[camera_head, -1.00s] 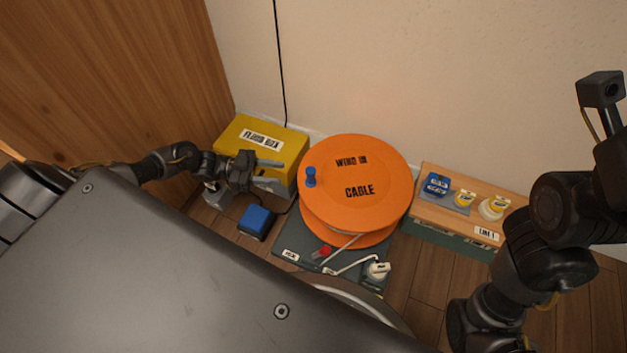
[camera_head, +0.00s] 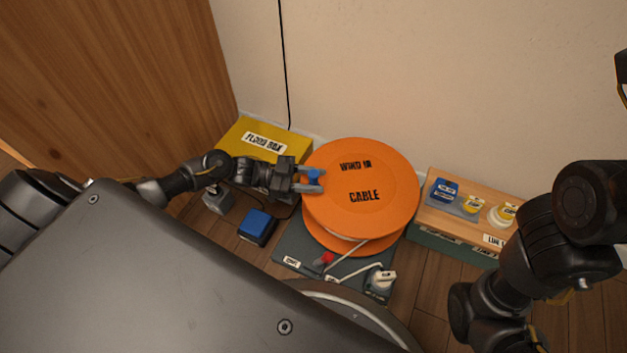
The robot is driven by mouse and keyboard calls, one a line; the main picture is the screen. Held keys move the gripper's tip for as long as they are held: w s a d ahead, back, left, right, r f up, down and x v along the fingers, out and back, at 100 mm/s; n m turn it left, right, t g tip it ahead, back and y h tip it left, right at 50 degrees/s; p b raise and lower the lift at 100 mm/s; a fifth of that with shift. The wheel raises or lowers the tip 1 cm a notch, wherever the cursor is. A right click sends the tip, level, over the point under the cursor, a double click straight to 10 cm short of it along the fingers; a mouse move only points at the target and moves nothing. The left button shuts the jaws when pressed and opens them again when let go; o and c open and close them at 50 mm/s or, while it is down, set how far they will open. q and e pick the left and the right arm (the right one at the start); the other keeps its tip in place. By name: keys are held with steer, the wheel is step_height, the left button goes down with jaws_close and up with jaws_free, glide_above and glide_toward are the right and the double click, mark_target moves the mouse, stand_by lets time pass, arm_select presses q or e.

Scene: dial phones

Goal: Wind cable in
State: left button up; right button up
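The orange cable reel (camera_head: 385,178), lettered "WIND IN" and "CABLE", lies flat on a dark base plate. A small blue knob (camera_head: 314,176) stands at the left edge of its top disc. My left gripper (camera_head: 308,181) reaches in from the left, with its fingers spread on either side of the knob. The fingers look open, and I cannot see whether they touch it. A pale cable (camera_head: 345,258) runs from under the reel to the front of the base plate. A white plug (camera_head: 383,280) is at the front right. My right gripper is out of view.
A yellow flood box (camera_head: 243,127) stands behind my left arm. A blue-topped block (camera_head: 257,223) and a grey block (camera_head: 217,199) are on the floor. A red piece (camera_head: 327,258) is at the reel's front. A wooden-topped box (camera_head: 440,214) with blue and yellow items stands right.

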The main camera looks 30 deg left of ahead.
arm_select(q)
jaws_close()
stand_by(0.3)
